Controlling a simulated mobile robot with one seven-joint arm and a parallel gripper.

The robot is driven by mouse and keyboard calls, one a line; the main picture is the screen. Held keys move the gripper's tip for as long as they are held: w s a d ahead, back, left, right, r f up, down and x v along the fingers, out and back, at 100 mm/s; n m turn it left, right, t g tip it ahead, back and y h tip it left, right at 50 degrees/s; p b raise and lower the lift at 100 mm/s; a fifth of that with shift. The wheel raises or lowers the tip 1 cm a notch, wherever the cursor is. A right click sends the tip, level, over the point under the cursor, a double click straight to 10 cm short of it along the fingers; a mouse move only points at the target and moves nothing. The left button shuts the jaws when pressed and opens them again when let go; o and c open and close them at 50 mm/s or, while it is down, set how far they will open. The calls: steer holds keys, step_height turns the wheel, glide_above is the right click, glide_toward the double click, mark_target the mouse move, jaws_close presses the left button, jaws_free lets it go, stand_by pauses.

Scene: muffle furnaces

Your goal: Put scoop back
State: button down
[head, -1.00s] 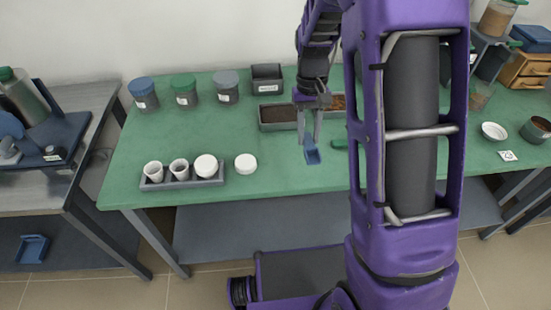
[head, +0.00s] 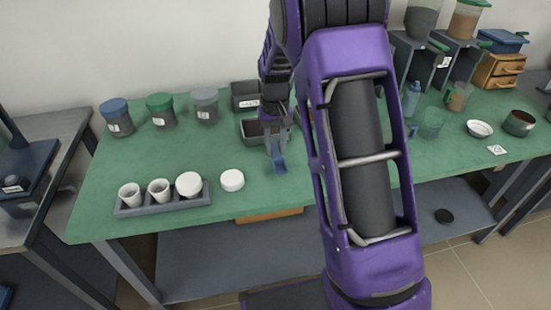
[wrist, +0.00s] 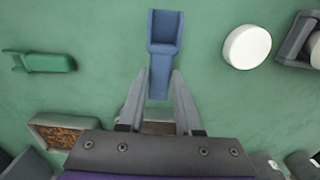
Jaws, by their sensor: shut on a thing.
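My gripper (wrist: 160,98) is shut on the handle of a blue scoop (wrist: 164,32). The scoop also shows in the head view (head: 279,164), hanging below the fingers over the green table. Its pan points away from the gripper in the wrist view. A green scoop (wrist: 40,62) lies on the table at the left of the wrist view. A grey tray with brown contents (wrist: 75,136) is at the lower left there. In the head view, another grey tray (head: 254,143) stands behind my gripper, partly hidden by it.
A white lid (head: 232,180) lies left of the scoop, beside a grey rack (head: 130,211) with white cups. Several lidded jars (head: 118,122) and a dark labelled bin (head: 245,96) stand at the back. A bowl (head: 480,128) and pot (head: 519,123) are at the right.

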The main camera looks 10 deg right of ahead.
mark_target(275, 150)
steer(key=shift+f, duration=1.75)
steer(key=shift+f+b, duration=0.15)
steer(key=shift+b, duration=0.2)
steer(key=c, duration=0.6)
jaws_free()
step_height(275, 150, up, 12)
steer(key=shift+r+p, duration=0.15)
steer(key=shift+p, duration=0.85)
steer(key=shift+r, duration=0.1)
